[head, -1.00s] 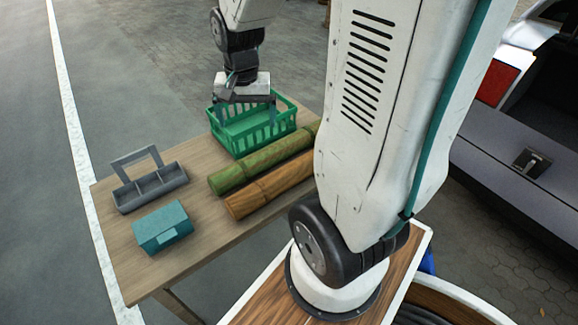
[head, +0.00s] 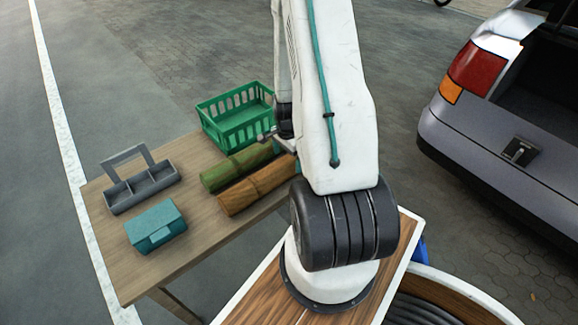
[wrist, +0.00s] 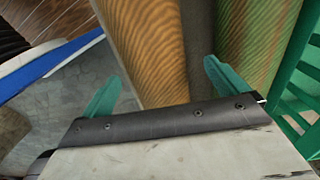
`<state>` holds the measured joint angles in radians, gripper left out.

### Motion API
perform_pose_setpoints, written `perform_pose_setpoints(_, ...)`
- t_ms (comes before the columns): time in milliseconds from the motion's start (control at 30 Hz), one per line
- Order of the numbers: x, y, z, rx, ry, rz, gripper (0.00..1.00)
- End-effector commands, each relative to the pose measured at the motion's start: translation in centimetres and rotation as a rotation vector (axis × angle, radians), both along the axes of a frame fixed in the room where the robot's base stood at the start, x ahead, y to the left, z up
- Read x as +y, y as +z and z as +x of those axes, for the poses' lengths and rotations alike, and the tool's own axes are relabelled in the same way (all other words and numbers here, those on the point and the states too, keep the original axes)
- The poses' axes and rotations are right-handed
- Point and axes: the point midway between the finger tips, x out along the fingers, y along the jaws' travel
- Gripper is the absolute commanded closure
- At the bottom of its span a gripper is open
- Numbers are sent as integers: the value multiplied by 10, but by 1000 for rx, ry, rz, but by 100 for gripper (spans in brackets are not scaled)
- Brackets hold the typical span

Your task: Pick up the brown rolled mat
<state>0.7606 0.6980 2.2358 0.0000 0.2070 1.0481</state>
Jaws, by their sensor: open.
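The brown rolled mat (head: 255,188) lies on the table beside the green rolled mat (head: 235,165), its right end hidden behind my arm. In the wrist view, the brown mat (wrist: 153,45) shows between the two teal fingers of my gripper (wrist: 164,90). The fingers are apart, one on each side of the mat's line, with the right finger near the gap beside the green mat (wrist: 250,40). I cannot tell how far above the mat the fingertips are. In the head view my gripper is mostly hidden by my arm.
A green basket (head: 237,118) stands behind the mats, and its edge (wrist: 298,82) is close to my gripper's right. A grey caddy (head: 143,186) and a teal box (head: 156,228) stand on the left of the wooden table (head: 205,240). A car (head: 500,130) is at right.

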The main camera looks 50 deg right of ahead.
Motion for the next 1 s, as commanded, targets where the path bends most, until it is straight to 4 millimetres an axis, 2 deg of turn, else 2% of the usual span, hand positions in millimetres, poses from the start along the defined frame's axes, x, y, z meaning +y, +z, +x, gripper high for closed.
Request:
perform_pose_setpoints(300, -2, -44, -6, 2, 2, 1, 2)
perform_pose_setpoints(633, -3, -50, -6, 0, 2, 0, 2)
perform_pose_setpoints(867, -3, -50, -6, 0, 2, 0, 66)
perform_pose_setpoints(900, -3, -50, -6, 0, 2, 0, 69)
perform_pose_setpoints(1000, -3, -49, -6, 0, 2, 0, 69)
